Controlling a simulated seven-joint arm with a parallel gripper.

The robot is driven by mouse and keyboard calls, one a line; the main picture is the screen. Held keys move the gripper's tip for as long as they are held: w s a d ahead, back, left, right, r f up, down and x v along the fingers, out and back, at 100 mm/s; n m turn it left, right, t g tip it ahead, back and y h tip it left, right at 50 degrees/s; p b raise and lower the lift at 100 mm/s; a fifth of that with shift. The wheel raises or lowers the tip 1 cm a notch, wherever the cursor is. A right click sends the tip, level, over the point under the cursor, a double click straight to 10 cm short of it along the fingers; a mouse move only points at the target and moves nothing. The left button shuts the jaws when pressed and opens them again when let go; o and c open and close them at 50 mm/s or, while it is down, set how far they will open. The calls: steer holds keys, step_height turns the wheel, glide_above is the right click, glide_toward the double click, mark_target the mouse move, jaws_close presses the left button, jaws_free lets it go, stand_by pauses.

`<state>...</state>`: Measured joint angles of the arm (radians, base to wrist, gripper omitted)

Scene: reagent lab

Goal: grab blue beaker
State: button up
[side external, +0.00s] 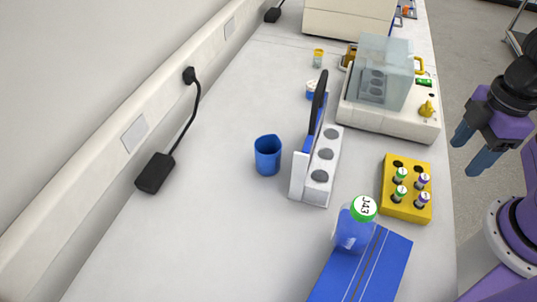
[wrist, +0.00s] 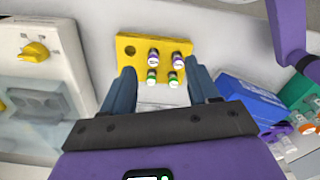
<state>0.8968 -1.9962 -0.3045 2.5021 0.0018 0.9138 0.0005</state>
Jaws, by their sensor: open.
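The blue beaker (side external: 267,155) stands upright on the white bench in the side external view, left of the white rack. I cannot make it out in the wrist view. My gripper (side external: 474,148) is open and empty. It is at the right of the side external view, beyond the bench's right edge and far from the beaker. In the wrist view my gripper (wrist: 164,92) has its two blue fingers spread, with the yellow vial rack (wrist: 128,52) showing beyond and between them.
A white rack (side external: 320,170) with a black handle stands between the beaker and my gripper. The yellow vial rack (side external: 405,205), a blue bottle (side external: 352,235) on a blue box (side external: 385,265), and a white machine (side external: 390,118) are nearby. A black adapter (side external: 154,173) lies left.

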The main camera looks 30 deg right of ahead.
stand_by(0.3)
steer(key=o, duration=0.6)
steer(key=shift+r, duration=0.1)
